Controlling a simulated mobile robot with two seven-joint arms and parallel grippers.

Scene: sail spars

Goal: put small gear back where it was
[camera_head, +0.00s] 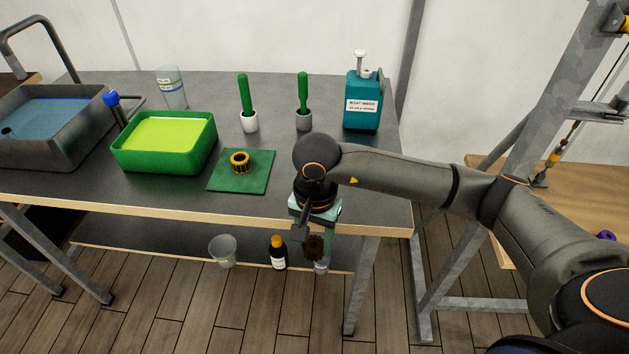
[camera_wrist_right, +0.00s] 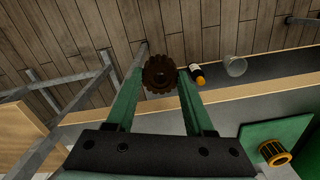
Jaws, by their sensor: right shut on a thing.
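My right gripper (camera_head: 315,245) hangs in front of the table's front edge and is shut on a small dark brown gear (camera_head: 314,248). In the right wrist view the toothed gear (camera_wrist_right: 160,75) sits between the tips of the two green fingers. A yellow-and-black ring-shaped gear (camera_head: 240,162) lies on a green mat (camera_head: 256,182) on the table, left of the gripper. It also shows at the lower right of the right wrist view (camera_wrist_right: 274,153). My left gripper is not in view.
A green tub (camera_head: 163,165) of yellow-green liquid stands left of the mat. Behind are two green-handled brushes in holders (camera_head: 249,122) (camera_head: 304,120) and a teal soap bottle (camera_head: 362,105). A metal sink (camera_head: 50,145) is at the left. A clear cup (camera_head: 223,251) and dark bottle (camera_head: 278,254) stand on the lower shelf.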

